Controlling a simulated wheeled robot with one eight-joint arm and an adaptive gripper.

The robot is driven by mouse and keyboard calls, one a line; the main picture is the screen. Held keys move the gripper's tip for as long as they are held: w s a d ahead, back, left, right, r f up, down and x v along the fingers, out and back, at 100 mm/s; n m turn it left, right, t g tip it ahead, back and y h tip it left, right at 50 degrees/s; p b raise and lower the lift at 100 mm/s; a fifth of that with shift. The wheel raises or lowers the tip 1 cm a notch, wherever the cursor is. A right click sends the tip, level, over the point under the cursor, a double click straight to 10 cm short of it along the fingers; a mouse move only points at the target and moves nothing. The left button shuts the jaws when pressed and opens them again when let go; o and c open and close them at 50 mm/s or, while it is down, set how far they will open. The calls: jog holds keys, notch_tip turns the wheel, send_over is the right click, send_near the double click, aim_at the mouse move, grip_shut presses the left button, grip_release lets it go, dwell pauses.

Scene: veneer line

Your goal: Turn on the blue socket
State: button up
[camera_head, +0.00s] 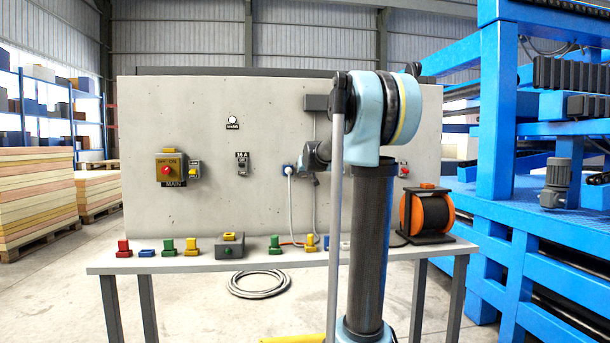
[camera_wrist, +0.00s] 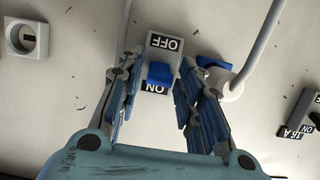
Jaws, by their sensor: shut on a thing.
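My gripper (camera_wrist: 161,62) has one finger on each side of a small grey switch box (camera_wrist: 182,50) with a blue lever (camera_wrist: 160,73). It is shut on the switch, though finger contact is hard to see. The OFF label lies fully clear, while the lever sits near the ON label and partly covers that end. Beside it, a blue socket (camera_wrist: 212,64) holds a white plug and cable.
A red-knobbed main switch (camera_head: 166,170) and a 16A switch (camera_head: 242,163) are on the panel further left. A bench (camera_head: 180,263) below carries several coloured plugs. An orange cable reel (camera_head: 427,213) stands at its right end. Blue machinery (camera_head: 490,150) stands at the right.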

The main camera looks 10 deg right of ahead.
jog(key=shift+w+r, duration=0.15)
jog(key=shift+r, duration=0.05)
dwell(0.4)
jog(key=o, duration=1.1)
jog(key=shift+f, duration=0.1)
jog(key=shift+c, duration=0.2)
jog(key=v, duration=1.2)
jog(key=shift+w, duration=0.1)
jog(key=s+f+g, duration=1.2)
jog(key=s+f, duration=3)
jog(key=s, duration=0.2)
jog(key=shift+s+f+g, duration=0.15)
jog(key=shift+s+g, duration=0.05)
jog(key=shift+g, duration=0.1)
